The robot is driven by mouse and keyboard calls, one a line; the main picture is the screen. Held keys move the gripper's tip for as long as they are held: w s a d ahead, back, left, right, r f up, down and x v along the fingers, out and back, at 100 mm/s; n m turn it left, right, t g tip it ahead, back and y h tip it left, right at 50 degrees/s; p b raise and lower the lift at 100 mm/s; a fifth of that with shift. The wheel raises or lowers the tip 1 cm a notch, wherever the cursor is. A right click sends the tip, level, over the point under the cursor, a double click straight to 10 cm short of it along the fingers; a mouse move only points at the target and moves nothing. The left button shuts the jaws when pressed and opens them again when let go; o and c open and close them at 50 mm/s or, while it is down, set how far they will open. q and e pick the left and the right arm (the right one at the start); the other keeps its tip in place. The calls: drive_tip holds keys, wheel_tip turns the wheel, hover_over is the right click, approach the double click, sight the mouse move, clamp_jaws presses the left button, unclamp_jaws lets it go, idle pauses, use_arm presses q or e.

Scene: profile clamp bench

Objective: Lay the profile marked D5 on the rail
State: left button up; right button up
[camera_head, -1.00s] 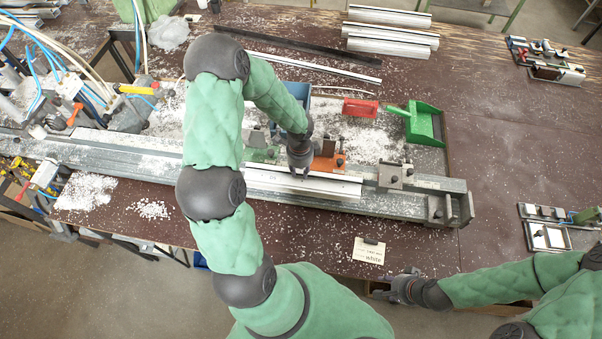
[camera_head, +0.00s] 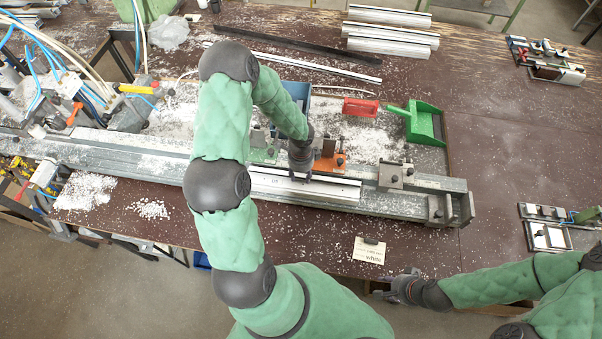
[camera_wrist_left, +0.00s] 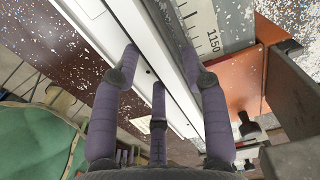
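A white profile (camera_head: 315,190) with a small mark too blurred to read lies lengthwise along the front of the long grey rail (camera_head: 420,205). Whether it fully rests there or is slightly above, I cannot tell. My left gripper (camera_head: 300,176) reaches down onto it from above. In the left wrist view my left gripper (camera_wrist_left: 160,65) has its dark fingers on both sides of the white profile (camera_wrist_left: 143,40), appearing shut on it. My right gripper (camera_head: 403,288) is off the front table edge, apart from the profile; its fingers are too small to judge.
An orange block (camera_head: 331,163) and grey clamps (camera_head: 396,175) stand along the rail. A green dustpan (camera_head: 424,124), red tray (camera_head: 360,108) and blue bin (camera_head: 298,92) are behind. More profiles (camera_head: 390,38) lie at the back. A card (camera_head: 369,250) lies in front.

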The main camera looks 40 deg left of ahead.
sight(301, 176)
idle(0.3)
use_arm(q)
wheel_tip(301, 176, up, 12)
drive_tip(key=p, duration=0.2)
drive_tip(key=s+d+f+n+h, duration=0.1)
drive_tip(key=s+d+f+n, duration=0.2)
drive_tip(key=d, duration=0.5)
drive_tip(key=s+d+f+n+h, duration=0.1)
drive_tip(key=s+d+f+n, duration=0.3)
drive_tip(key=d+f+n, duration=0.2)
drive_tip(key=s+d+f+n+h, duration=0.2)
drive_tip(key=s+d+f+n, duration=0.2)
drive_tip(key=d+f, duration=0.3)
drive_tip(key=shift+d+f+n, duration=0.1)
drive_tip(key=shift+d+n, duration=0.2)
drive_tip(key=shift+d, duration=1.15)
drive_tip(key=shift+s+d+f+n, duration=0.2)
drive_tip(key=shift+s+f+n, duration=0.05)
drive_tip(key=shift+s+n, duration=0.25)
